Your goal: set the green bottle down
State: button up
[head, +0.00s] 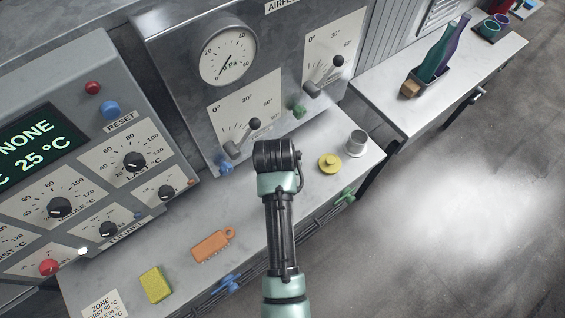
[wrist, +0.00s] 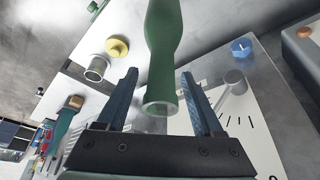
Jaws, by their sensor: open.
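The green bottle (wrist: 163,40) is large in the wrist view, its open mouth towards me and its far end cut off by the top edge. My gripper (wrist: 159,77) is open, with one blue finger on each side of the bottle's neck and a visible gap on both sides. I cannot tell what the bottle's far end rests on. In the head view my arm's end hides the gripper, and this bottle does not show.
A yellow knobbed disc (head: 329,163) and a metal cup (head: 356,143) are on the bench right of my arm.

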jog(key=d+b+v, duration=0.1)
jog(key=b+v, duration=0.1)
jog(key=v, duration=1)
jog(key=w+r+t, duration=0.3)
jog(key=r+t, duration=0.1)
jog(key=r, duration=0.7)
jog(key=w+a+r+n+t, duration=0.1)
jog(key=w+r+t, duration=0.3)
jog(key=r, duration=0.6)
jog(key=w+r+t, duration=0.3)
jog(key=r+t, duration=0.2)
jog(key=r, duration=0.6)
jog(key=s+r+t, duration=0.5)
jog(key=s+r, duration=0.1)
jog(key=r, duration=0.6)
jog(key=s+r+t, duration=0.5)
jog(key=s+r, duration=0.2)
jog(key=r, duration=0.5)
jog(key=shift+s+d+n, duration=0.3)
